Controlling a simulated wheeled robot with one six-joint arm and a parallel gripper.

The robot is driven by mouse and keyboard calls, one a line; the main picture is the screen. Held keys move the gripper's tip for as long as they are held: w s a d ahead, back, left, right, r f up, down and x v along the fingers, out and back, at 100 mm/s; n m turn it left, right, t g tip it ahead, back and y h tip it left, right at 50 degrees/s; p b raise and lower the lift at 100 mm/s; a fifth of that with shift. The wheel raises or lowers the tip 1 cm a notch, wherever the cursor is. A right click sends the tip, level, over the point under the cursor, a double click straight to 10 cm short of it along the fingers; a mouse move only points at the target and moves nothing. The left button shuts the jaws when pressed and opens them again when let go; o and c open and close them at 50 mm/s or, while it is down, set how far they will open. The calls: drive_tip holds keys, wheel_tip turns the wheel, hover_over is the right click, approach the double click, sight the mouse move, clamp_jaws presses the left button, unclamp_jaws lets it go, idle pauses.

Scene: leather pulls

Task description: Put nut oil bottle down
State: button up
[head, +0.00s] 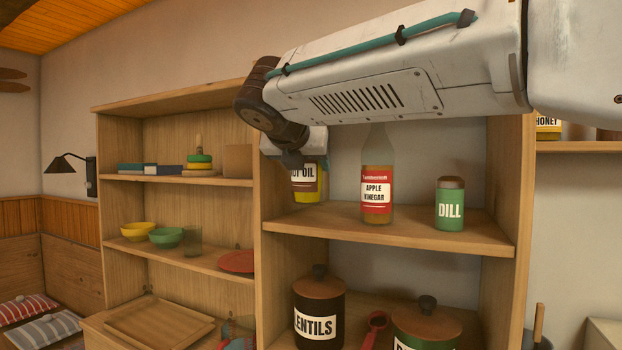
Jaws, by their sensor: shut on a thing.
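The nut oil bottle (305,184) has a yellow body and a white label on which "OIL" can be read. It is at the left end of the upper shelf (390,238) in the right-hand bay, and its top is hidden behind my gripper. My gripper (292,160) comes down from above and is shut on the bottle. The fingers are mostly hidden by the wrist. The bottle's lower end shows close above the shelf board; I cannot tell whether it touches.
An apple vinegar bottle (376,195) and a green dill jar (450,208) stand to the right on the same shelf. Below are a lentils jar (319,305), a red scoop (375,325) and a green jar (426,328). A wooden divider (257,230) is close on the left.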

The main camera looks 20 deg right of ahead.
drive_tip(key=shift+w+d, duration=0.45)
drive_tip(key=shift+w, duration=0.2)
drive_tip(key=shift+w+d, duration=0.4)
drive_tip(key=shift+w, duration=0.2)
drive_tip(key=shift+w+d+f, duration=0.15)
drive_tip(key=shift+w+f, duration=0.1)
drive_tip(key=shift+f, duration=0.5)
drive_tip(key=shift+w+d+f, duration=0.15)
drive_tip(key=shift+w+f, duration=0.05)
drive_tip(key=shift+f, duration=0.55)
drive_tip(key=shift+f, duration=0.2)
drive_tip(key=o, duration=1.4)
drive_tip(key=shift+f, duration=0.1)
drive_tip(key=shift+c, duration=0.2)
